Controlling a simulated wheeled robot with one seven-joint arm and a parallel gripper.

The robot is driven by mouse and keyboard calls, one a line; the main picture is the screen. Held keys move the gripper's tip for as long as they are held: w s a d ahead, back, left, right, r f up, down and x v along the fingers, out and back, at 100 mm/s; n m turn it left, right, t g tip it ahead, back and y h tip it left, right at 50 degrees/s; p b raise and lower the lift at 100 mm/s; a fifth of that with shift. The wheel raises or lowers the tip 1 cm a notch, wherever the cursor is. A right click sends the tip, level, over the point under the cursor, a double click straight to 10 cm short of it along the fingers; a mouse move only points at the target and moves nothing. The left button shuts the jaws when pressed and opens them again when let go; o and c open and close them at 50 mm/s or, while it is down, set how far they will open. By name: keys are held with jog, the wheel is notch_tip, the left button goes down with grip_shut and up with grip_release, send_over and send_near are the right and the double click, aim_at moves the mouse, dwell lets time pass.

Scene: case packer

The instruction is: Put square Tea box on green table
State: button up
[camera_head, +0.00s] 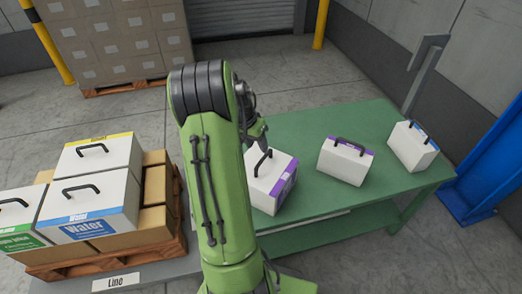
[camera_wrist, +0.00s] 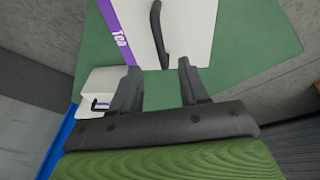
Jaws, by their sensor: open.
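A white Tea box (camera_head: 265,192) with a purple band and black handle stands on the green table (camera_head: 310,201), at its near left end, partly behind my arm. A similar white box (camera_head: 342,164) with a purple band stands to its right; its text is unreadable. My gripper (camera_wrist: 157,68) is open and empty. In the wrist view a Tea box (camera_wrist: 190,25) fills the top. The lower end of its black handle appears between my fingertips, with nothing gripped; contact cannot be told. In the head view my arm hides most of my gripper.
A white box (camera_head: 412,150) with a blue band stands at the table's far right. At left, white boxes, including a Water box (camera_head: 90,210), sit on brown cartons on a pallet (camera_head: 110,262). A blue post (camera_head: 495,165) stands right of the table. Bare table lies behind the boxes.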

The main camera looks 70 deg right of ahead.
jog(key=v, duration=0.2)
jog(key=shift+r, duration=0.3)
jog(key=w+a+r+n+t, duration=0.2)
jog(key=w+a+r+n, duration=0.4)
jog(key=a, duration=0.5)
jog(key=w+a+r+n+t, duration=0.3)
jog(key=w+a+r, duration=0.35)
jog(key=a, duration=0.45)
jog(key=s+a+n+t, duration=0.1)
jog(key=s+a+n, duration=0.1)
jog(key=a+n, duration=0.2)
jog(key=s+a+r+n+t+y, duration=0.1)
jog(key=s+a+n, duration=0.2)
jog(key=a, duration=0.6)
jog(key=s+a+n+y, duration=0.1)
jog(key=s+a+n, duration=0.1)
jog(key=a+n, duration=0.2)
jog(key=a, duration=0.3)
jog(key=shift+s+a+r+n+t, duration=0.2)
jog(key=shift+n+t, duration=0.1)
jog(key=shift+t, duration=0.1)
jog(key=shift+r, duration=0.1)
